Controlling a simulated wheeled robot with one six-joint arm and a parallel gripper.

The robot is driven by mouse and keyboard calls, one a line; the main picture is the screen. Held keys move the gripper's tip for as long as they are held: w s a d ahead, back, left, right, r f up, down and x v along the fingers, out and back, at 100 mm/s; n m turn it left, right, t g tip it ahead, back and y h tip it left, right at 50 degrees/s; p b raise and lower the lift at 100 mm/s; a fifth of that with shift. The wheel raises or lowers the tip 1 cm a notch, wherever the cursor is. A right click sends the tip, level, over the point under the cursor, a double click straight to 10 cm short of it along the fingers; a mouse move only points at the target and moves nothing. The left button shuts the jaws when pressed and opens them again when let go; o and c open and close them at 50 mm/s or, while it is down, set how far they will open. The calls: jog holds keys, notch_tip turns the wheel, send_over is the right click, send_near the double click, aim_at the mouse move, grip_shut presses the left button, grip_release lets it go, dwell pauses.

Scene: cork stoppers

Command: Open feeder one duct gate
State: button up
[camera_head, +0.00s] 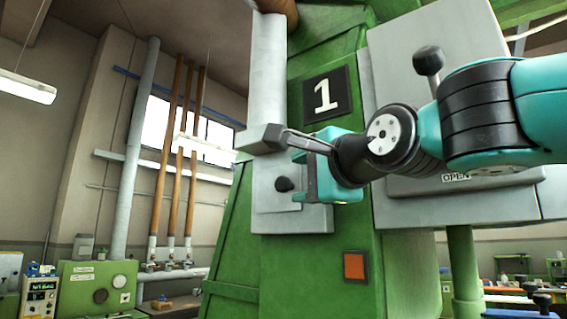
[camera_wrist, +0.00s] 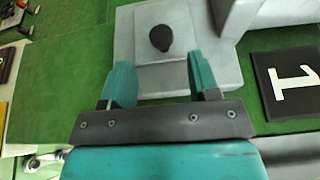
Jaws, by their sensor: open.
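Feeder one is a tall green machine (camera_head: 225,240) with a black plate bearing a white 1 (camera_head: 323,94); the 1 plate also shows at right in the wrist view (camera_wrist: 291,84). A grey duct (camera_head: 266,80) runs down its front to a grey gate plate (camera_head: 300,222) with a black knob (camera_head: 285,184). In the wrist view the knob (camera_wrist: 161,38) sits beyond my fingertips, roughly centred between them. My gripper (camera_head: 308,166) is open and empty, just right of the knob in the head view. I see no contact with the knob.
A grey panel (camera_head: 395,70) with a black ball-ended lever (camera_head: 429,62) stands right of the 1 plate, an OPEN label (camera_head: 456,177) below it. An orange square (camera_head: 354,267) is lower on the machine. A green control box (camera_head: 95,290) stands at lower left.

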aim_at(287, 183)
jog(key=p+x, duration=0.2)
jog(key=x, duration=0.3)
jog(key=shift+r, duration=0.2)
jog(key=shift+w+a+f+p, duration=0.1)
jog(key=shift+w+a+p, duration=0.05)
jog(key=shift+w+p, duration=0.15)
jog(key=shift+w+a+f+p, duration=0.1)
jog(key=shift+w+a+p, duration=0.05)
jog(key=shift+w, duration=0.25)
jog(key=shift+c, duration=0.2)
